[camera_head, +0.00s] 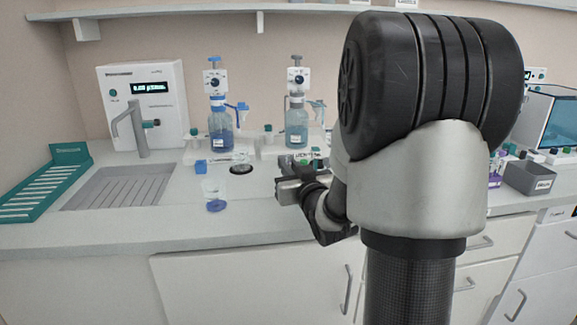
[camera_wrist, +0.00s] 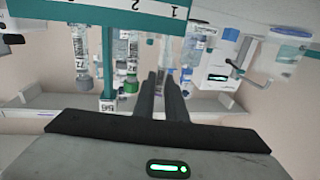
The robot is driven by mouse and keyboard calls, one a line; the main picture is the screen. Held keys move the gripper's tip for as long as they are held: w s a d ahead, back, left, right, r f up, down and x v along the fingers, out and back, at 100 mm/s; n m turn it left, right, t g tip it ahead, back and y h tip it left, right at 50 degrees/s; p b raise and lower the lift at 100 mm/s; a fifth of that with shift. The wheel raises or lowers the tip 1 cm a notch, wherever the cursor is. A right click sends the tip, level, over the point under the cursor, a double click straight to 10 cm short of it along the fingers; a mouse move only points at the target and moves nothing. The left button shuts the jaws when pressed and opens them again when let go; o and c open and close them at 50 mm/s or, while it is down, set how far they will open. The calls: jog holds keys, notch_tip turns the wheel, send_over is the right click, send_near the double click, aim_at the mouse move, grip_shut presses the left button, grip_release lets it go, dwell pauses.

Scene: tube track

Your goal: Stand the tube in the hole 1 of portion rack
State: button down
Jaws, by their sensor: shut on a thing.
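My gripper (camera_head: 287,188) reaches over the middle of the counter in the head view, partly hidden by my arm. In the wrist view, which is upside down, its two fingers (camera_wrist: 167,82) are close together, shut on a thin clear tube (camera_wrist: 165,55) that is hard to make out. The teal portion rack (camera_wrist: 110,12) fills the upper edge there, with the numbers 1 and 2 on it. Hole 1 itself does not show clearly. Two labelled tubes stand by the rack, one with a grey cap (camera_wrist: 83,84) and one with a green cap (camera_wrist: 131,85).
Two dispenser bottles (camera_head: 221,135) (camera_head: 297,128) stand behind the gripper. A sink (camera_head: 115,188) and a teal drying rack (camera_head: 50,185) are at left. A grey bin (camera_head: 530,177) is at right.

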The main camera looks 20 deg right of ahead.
jog(key=shift+f, duration=0.15)
jog(key=shift+f+b, duration=0.35)
jog(key=shift+f, duration=0.15)
jog(key=c, duration=1.7)
grip_release()
